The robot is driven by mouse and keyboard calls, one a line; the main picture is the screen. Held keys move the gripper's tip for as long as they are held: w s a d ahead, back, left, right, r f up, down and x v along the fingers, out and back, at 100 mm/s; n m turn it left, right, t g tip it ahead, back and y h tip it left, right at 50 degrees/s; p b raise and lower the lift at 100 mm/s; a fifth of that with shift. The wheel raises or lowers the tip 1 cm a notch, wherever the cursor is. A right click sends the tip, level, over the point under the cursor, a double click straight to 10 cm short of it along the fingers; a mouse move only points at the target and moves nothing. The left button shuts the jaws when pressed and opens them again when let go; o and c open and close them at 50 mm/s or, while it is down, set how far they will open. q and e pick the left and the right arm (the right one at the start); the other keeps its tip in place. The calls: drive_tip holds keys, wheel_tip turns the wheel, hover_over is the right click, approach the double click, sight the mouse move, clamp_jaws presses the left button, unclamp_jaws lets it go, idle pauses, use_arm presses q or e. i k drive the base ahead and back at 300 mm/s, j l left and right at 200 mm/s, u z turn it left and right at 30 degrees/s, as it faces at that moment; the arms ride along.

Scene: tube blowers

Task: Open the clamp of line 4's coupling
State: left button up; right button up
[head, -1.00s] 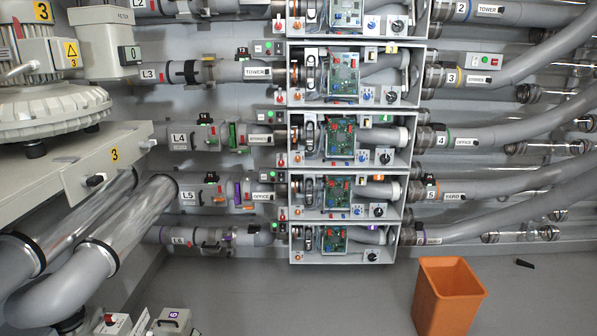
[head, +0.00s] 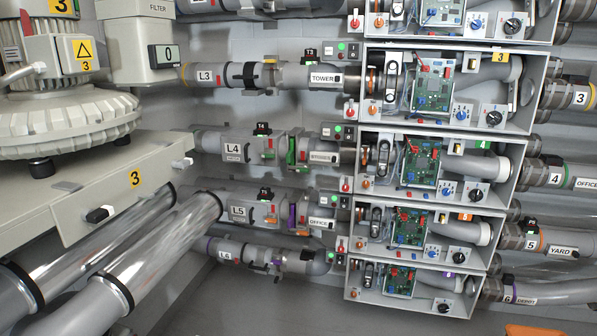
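Line 4's pipe runs across the middle of the head view, with its L4 label (head: 238,150) at the left. To the right of it, a grey coupling (head: 280,152) shows green rings and small red levers. I cannot tell from this distance whether its clamp is open or shut. A black fitting (head: 262,130) sits on top of the pipe there. Line 4's open-front box (head: 357,192) holds a green circuit board (head: 421,163). A ribbed grey collar (head: 531,173) joins the box to the pipe marked 4 OFFICE on the right. Neither of my grippers is in view.
Similar lines L3 (head: 205,76), L5 (head: 238,212) and L6 (head: 225,255) run close above and below. A blower on a grey cabinet (head: 110,195) and two shiny pipes (head: 150,250) stand at the left. Grey floor (head: 260,310) is clear below.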

sight(300, 169)
drive_tip(key=i+u, duration=0.2)
drive_tip(key=u, duration=0.2)
drive_tip(key=i+l+u, duration=0.1)
drive_tip(key=u, duration=0.3)
